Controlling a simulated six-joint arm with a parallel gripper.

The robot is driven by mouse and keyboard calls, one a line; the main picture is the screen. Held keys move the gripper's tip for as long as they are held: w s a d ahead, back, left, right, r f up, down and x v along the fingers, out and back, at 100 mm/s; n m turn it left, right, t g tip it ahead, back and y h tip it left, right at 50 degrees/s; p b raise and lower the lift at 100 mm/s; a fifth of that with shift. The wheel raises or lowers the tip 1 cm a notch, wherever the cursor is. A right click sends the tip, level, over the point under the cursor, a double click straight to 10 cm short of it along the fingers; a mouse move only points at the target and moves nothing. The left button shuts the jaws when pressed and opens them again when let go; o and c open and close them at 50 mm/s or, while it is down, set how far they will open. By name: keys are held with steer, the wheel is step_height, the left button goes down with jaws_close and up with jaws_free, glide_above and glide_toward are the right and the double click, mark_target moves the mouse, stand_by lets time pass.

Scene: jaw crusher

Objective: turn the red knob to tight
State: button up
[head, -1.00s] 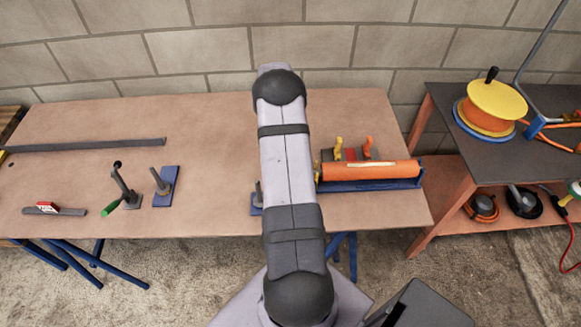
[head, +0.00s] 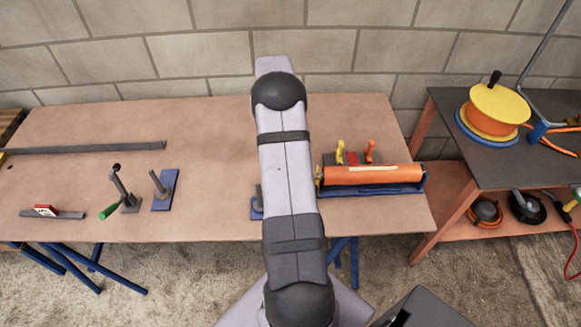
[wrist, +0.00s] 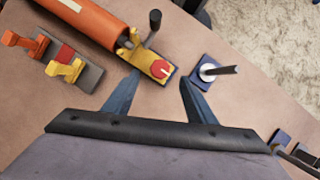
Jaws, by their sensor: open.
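The red knob (wrist: 161,69) sits on a yellow plate (wrist: 146,60) at the end of the orange roller (wrist: 90,22), and it has a pale line across its face. In the wrist view my gripper (wrist: 156,80) is open and empty. Its left finger appears close to the yellow plate and its right finger is off to the knob's right; I cannot tell the height above the bench. In the head view the orange roller (head: 370,174) lies in a blue frame at the right of the bench, and my arm hides the gripper and the knob.
A black-knobbed crank (wrist: 153,27) stands beside the red knob. A blue plate with an upright post (wrist: 207,72) is to its right. Orange and yellow clamps (wrist: 24,42) stand left of the roller.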

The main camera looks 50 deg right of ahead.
steer(key=shift+v, duration=0.9)
steer(key=w+a+r+n+t+h, duration=0.1)
steer(key=a+r, duration=0.1)
steer(key=a, duration=0.7)
steer(key=a+r+n+t, duration=0.1)
steer(key=a+r, duration=0.2)
steer(key=a, duration=0.6)
steer(key=s+a+f+n+t, duration=0.2)
steer(key=s+a, duration=0.9)
steer(key=a, duration=0.3)
step_height(320, 180, down, 42)
steer(key=b, duration=4.1)
steer(key=shift+s+b, duration=0.15)
steer(key=shift+b, duration=0.15)
